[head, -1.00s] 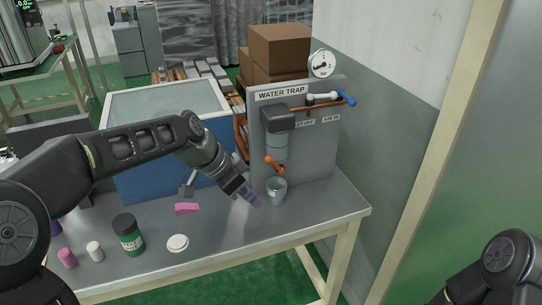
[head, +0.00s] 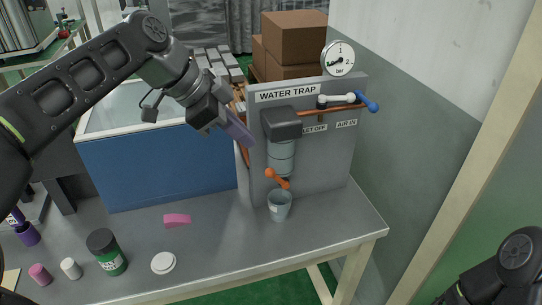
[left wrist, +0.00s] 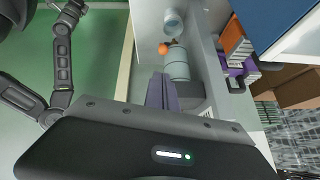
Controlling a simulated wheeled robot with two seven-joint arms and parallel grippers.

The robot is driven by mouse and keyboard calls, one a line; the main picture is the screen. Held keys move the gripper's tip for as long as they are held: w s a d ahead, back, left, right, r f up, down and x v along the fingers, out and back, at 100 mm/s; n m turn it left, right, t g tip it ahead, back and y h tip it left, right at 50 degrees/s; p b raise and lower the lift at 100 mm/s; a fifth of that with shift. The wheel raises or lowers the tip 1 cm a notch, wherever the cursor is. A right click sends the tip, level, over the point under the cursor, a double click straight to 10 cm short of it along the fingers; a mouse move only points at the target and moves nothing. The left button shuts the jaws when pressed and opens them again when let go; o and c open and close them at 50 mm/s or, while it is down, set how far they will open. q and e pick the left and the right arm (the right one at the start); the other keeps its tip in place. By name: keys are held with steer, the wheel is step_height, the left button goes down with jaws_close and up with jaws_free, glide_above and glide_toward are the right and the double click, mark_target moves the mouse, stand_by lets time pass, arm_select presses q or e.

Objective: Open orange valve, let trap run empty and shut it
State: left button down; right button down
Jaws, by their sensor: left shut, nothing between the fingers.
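The water trap has a dark head (head: 283,123) and a grey-blue bowl (head: 282,158) on the grey panel (head: 335,165). Under the bowl is the orange valve handle (head: 277,178), slanting down to the right. A small grey cup (head: 279,207) stands on the bench below it. My left gripper (head: 243,136) is shut and empty, left of the trap and above the valve, apart from the handle. In the left wrist view its purple fingers (left wrist: 162,92) point toward the bowl (left wrist: 177,63), with the orange handle (left wrist: 163,49) and cup (left wrist: 173,22) beyond. My right gripper is out of view.
A pressure gauge (head: 338,58) and a blue-handled valve (head: 367,102) are at the panel's top. A blue bin (head: 160,170) stands left of the panel.

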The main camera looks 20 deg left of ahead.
mark_target(272, 172)
arm_select(q)
steer(key=x, duration=1)
steer(key=shift+f, duration=0.15)
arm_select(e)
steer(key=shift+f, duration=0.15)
